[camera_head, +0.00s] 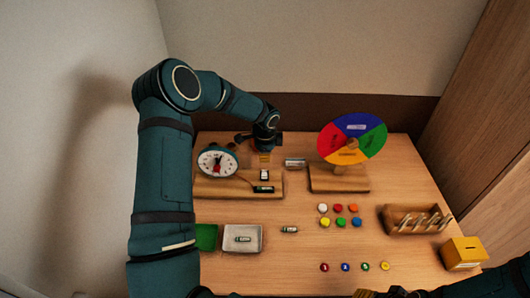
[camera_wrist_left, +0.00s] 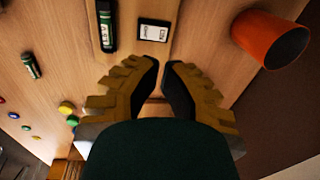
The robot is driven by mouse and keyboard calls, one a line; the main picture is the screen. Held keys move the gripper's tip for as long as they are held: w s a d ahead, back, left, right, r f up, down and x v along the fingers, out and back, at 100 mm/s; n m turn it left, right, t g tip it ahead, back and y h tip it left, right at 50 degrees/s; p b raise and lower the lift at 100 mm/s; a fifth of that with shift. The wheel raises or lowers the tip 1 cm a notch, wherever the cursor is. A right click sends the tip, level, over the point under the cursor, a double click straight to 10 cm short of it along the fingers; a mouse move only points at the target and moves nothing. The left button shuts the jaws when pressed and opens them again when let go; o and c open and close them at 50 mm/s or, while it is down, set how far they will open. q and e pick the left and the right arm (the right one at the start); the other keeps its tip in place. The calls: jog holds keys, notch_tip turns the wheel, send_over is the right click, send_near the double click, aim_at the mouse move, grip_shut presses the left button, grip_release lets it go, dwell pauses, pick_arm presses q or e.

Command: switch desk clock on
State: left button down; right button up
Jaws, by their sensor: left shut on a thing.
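The desk clock (camera_head: 217,161), with a round white dial, stands on the left of a wooden base (camera_head: 217,188). A small white plate in a black frame, which looks like the switch (camera_head: 264,175), sits on the base and shows in the left wrist view (camera_wrist_left: 153,31). Beside it is a black battery holder (camera_head: 264,189) with a green-marked battery (camera_wrist_left: 107,28). My left gripper (camera_head: 265,155) is just behind the switch, apart from it. Its fingers (camera_wrist_left: 162,65) are nearly together; what they grip cannot be made out. Part of my right gripper (camera_head: 378,293) shows at the bottom edge.
An orange cup (camera_wrist_left: 265,40) lies near my left gripper. A colour wheel (camera_head: 352,138) stands right of the clock. Loose battery (camera_head: 289,229), white tray (camera_head: 228,248), several coloured buttons (camera_head: 340,222), wooden rack (camera_head: 400,222) and yellow box (camera_head: 463,252) occupy the front.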

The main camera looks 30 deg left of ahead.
aim_at(265, 172)
pick_arm(q)
jog(key=f, duration=0.6)
jog(key=w+f+b, duration=0.1)
jog(key=f, duration=0.2)
jog(key=shift+a, duration=0.35)
jog(key=shift+f, duration=0.1)
